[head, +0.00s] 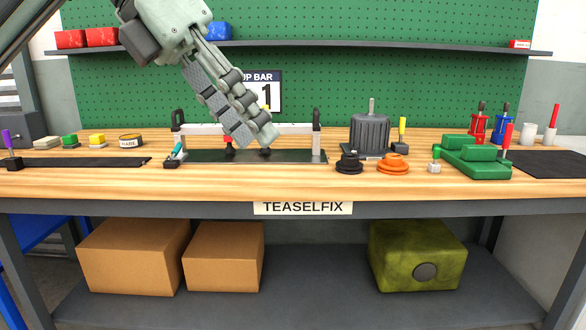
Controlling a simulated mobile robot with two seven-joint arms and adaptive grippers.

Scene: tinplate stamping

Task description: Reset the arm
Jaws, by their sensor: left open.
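My left arm comes in from the upper left, and my left gripper (252,138) points down and to the right over the bench. Its two fingers lie close together in this view but are open, and I see nothing held between them. The fingertips overlap the pale bar of a frame with a handle at each end (300,129); I cannot tell whether they touch it. Part of the frame and its dark base plate (200,157) is hidden behind the fingers. My right gripper is not in view.
A grey ribbed cylinder (370,131), a black knob (349,163), an orange knob (393,164) and a green block device (474,160) stand right of the frame on the wooden bench (215,183). A shelf (400,50) crosses the green pegboard behind. Boxes (135,255) sit below.

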